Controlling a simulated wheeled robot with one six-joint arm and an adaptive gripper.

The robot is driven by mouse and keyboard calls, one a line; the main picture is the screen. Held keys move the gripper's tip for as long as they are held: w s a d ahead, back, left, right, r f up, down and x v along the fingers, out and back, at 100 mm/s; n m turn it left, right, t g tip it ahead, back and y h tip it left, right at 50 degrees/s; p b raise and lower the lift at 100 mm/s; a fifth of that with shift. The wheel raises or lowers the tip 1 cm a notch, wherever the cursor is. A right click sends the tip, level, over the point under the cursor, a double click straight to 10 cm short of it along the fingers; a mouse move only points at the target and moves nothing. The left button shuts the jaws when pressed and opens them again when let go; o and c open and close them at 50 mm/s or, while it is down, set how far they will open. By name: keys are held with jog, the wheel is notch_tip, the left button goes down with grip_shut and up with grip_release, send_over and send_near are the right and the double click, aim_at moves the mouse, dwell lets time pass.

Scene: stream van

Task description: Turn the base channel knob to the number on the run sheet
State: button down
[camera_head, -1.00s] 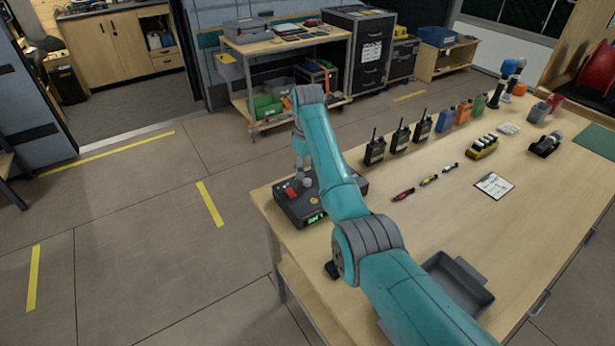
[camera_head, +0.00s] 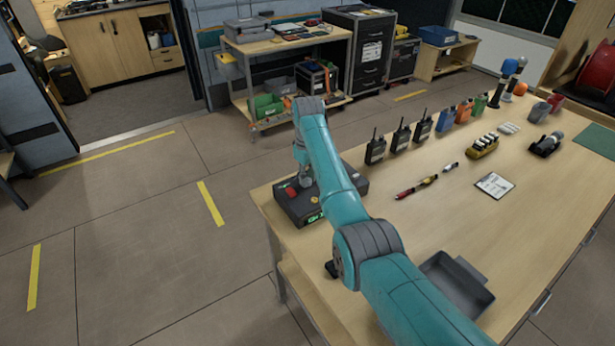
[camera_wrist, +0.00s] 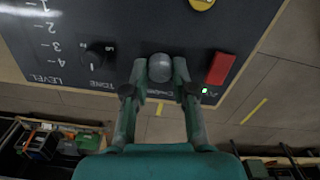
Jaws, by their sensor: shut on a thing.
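The base station (camera_head: 292,211) is a dark box at the near left corner of the workbench, with a green lit display (camera_head: 315,217) partly hidden by my arm; I cannot read its number. In the wrist view its panel (camera_wrist: 130,20) appears upside down.
On the panel, a red switch (camera_wrist: 220,68) and green light are right of the knob; a small black tone knob (camera_wrist: 97,57) is left. Several radios (camera_head: 400,138) stand along the bench's back edge. A grey tray (camera_head: 458,284) sits near my arm.

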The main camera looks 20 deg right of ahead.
jog(key=shift+m, duration=0.3)
jog(key=m, duration=0.3)
jog(key=shift+m, duration=0.3)
jog(key=m, duration=0.3)
jog(key=shift+m, duration=0.4)
jog(key=m, duration=0.4)
jog(key=shift+m, duration=1.8)
jog(key=c, duration=0.9)
grip_release()
jog(key=shift+c, duration=0.2)
